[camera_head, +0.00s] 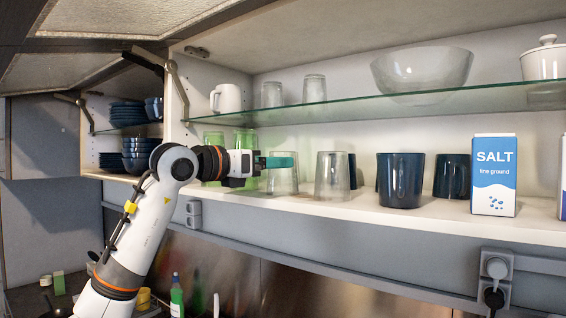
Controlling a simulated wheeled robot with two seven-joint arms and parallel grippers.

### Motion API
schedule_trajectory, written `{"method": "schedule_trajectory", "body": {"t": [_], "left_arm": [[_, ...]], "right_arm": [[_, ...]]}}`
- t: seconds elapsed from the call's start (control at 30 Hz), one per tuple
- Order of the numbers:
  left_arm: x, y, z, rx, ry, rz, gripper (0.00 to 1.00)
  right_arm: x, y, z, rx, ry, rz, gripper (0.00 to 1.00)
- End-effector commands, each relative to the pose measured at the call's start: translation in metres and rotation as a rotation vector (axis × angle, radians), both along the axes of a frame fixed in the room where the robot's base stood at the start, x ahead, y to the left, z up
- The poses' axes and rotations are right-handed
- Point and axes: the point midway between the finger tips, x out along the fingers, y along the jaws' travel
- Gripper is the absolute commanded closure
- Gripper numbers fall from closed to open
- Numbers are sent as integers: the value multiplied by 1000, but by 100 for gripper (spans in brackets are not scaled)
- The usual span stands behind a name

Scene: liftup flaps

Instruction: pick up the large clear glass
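Two large clear glasses stand upside down on the lower shelf: a left one (283,184) and a right one (332,177). I cannot tell which one the task names. My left gripper (279,162), with teal fingers, points right at the upper part of the left glass and partly covers it. I cannot tell whether the fingers touch the glass, stand around it or are in front of it. Their opening is not visible from this side. My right gripper is not in view.
Dark blue cups (401,181) and a salt box (493,175) stand to the right on the lower shelf. Green glasses (245,139) are behind my wrist. A glass shelf (350,109) above holds smaller clear glasses (314,88), a mug (226,99) and a bowl (421,69).

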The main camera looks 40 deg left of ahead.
Motion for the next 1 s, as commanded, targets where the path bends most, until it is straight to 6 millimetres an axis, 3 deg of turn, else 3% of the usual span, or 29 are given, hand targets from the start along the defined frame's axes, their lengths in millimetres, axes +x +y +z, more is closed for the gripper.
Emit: {"method": "schedule_trajectory", "body": {"t": [0.17,0.33,0.5,0.8,1.0], "left_arm": [[14,-1,1,-1,1,-2,19],[37,-2,5,-3,3,-3,19],[58,-3,2,-2,1,-3,19],[63,-3,-1,0,-1,0,19],[63,-3,0,0,-1,0,50]], "right_arm": [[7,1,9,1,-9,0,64],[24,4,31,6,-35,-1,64],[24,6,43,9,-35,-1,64],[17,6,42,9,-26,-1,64],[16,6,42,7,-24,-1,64]]}}
